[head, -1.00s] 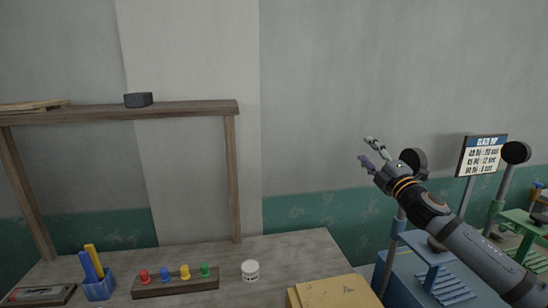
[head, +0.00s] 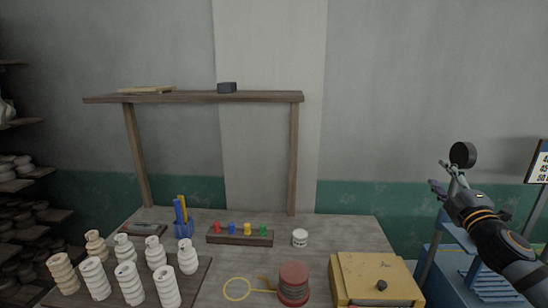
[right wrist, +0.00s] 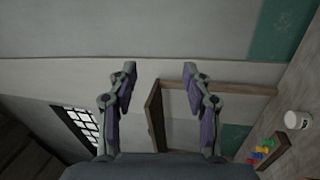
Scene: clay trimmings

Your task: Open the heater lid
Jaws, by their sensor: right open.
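A yellow box with a dark knob, which looks like the heater (head: 365,275), sits at the right front of the table in the head view. Its top looks shut, though the front is cut off by the picture edge. My right gripper (head: 439,176) is raised above and to the right of the box, apart from it. It is open and empty, and its two fingers also show spread in the right wrist view (right wrist: 159,72). That view faces the wall and shelf, not the box. My left gripper is not in view.
On the table (head: 345,238) stand white clay pieces (head: 129,283), a red round object (head: 293,283), a white jar (head: 300,238) and a rack of coloured pegs (head: 240,236). A wooden shelf (head: 200,97) spans above. A blue stand (head: 485,287) is right of the box.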

